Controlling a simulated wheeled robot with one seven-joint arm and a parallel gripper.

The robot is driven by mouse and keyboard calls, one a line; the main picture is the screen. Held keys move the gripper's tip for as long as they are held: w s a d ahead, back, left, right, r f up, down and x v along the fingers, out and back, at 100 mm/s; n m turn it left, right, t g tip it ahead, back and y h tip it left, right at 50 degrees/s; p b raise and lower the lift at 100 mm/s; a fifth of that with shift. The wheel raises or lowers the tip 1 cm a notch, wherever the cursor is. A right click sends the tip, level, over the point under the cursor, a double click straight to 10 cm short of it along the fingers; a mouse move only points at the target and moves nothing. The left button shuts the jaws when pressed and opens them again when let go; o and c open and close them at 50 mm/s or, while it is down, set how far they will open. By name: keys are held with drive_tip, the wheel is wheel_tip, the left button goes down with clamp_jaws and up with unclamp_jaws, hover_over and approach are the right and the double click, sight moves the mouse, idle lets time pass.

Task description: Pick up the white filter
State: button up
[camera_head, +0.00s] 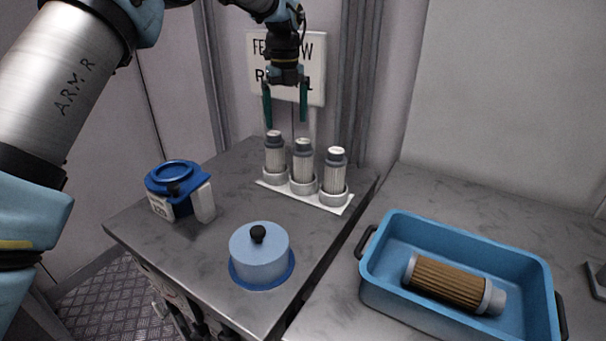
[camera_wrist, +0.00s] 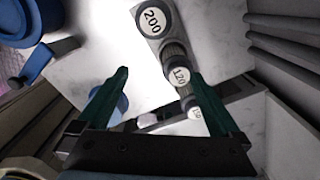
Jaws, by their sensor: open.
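My gripper (camera_head: 286,122) is open and empty, pointing down above the left and middle filters.
A blue tray (camera_head: 395,285) on the right counter holds a brown pleated filter (camera_head: 445,282). A blue-lidded white container (camera_head: 178,190) and a pale blue round cover with a black knob (camera_head: 260,257) stand on the grey table. A sign (camera_head: 318,60) hangs behind my gripper.

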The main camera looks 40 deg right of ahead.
sight(303, 140)
drive_tip(key=s+d+m, duration=0.2)
drive_tip(key=shift+s+d+f, duration=0.3)
drive_tip(key=shift+d, duration=0.1)
drive_tip(key=f, duration=0.4)
drive_tip(key=shift+s+d+f+p, duration=0.1)
drive_tip(key=shift+s+f+p, duration=0.1)
drive_tip(key=shift+p, duration=0.2)
drive_tip(key=shift+s+f+p, duration=0.15)
drive_tip(key=shift+f+p, duration=1.05)
drive_tip(key=shift+f, duration=1.9)
drive_tip(key=c, duration=1.4)
